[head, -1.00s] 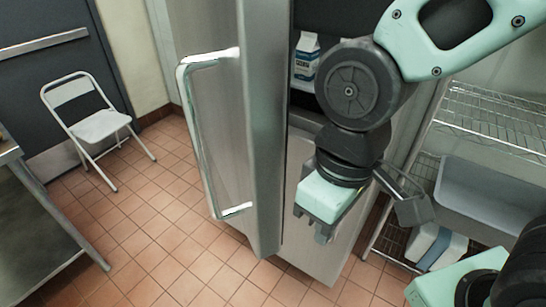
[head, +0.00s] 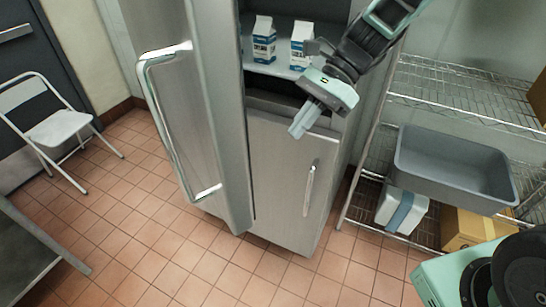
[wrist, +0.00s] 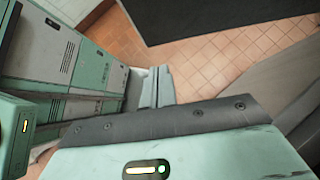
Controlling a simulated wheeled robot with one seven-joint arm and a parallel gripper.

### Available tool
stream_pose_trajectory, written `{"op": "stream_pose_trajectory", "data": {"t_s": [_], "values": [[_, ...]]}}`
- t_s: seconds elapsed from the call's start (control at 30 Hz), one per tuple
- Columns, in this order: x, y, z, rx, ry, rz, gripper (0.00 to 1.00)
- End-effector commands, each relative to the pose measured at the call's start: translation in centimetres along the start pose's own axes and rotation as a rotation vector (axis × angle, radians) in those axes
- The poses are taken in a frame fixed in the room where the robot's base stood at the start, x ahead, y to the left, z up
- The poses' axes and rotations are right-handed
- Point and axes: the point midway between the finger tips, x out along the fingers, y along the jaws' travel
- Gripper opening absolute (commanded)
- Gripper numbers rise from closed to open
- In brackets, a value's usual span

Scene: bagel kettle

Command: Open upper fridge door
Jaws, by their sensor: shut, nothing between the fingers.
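The upper fridge door (head: 190,100) stands swung wide open on the left in the head view, with its long bar handle (head: 165,125) facing left. The fridge's upper compartment is exposed, and two milk cartons, a left one (head: 264,42) and a right one (head: 300,46), stand on its shelf (head: 268,68). The lower fridge door (head: 285,170) is closed and has a vertical handle (head: 310,188). My gripper (head: 299,130) is shut and empty, in front of the fridge opening's right side, apart from the door and handle. It also shows in the wrist view (wrist: 154,88).
A wire shelf rack (head: 440,98) stands right of the fridge, with a grey bin (head: 455,170), a cooler box (head: 402,210) and a cardboard box (head: 470,230). A white folding chair (head: 58,128) and a metal table (head: 30,255) are at left. The tiled floor in front is clear.

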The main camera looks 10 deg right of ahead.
Motion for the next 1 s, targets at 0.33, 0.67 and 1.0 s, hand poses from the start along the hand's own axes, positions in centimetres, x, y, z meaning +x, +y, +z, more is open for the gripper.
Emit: {"op": "stream_pose_trajectory", "data": {"t_s": [0.33,0.67,1.0], "values": [[5.6,0.2,0.2,0.0,-0.002,0.008,0.0],[11.0,0.2,1.7,-0.005,0.001,0.006,0.0],[12.6,0.1,2.9,-0.004,0.002,0.003,0.0]]}}
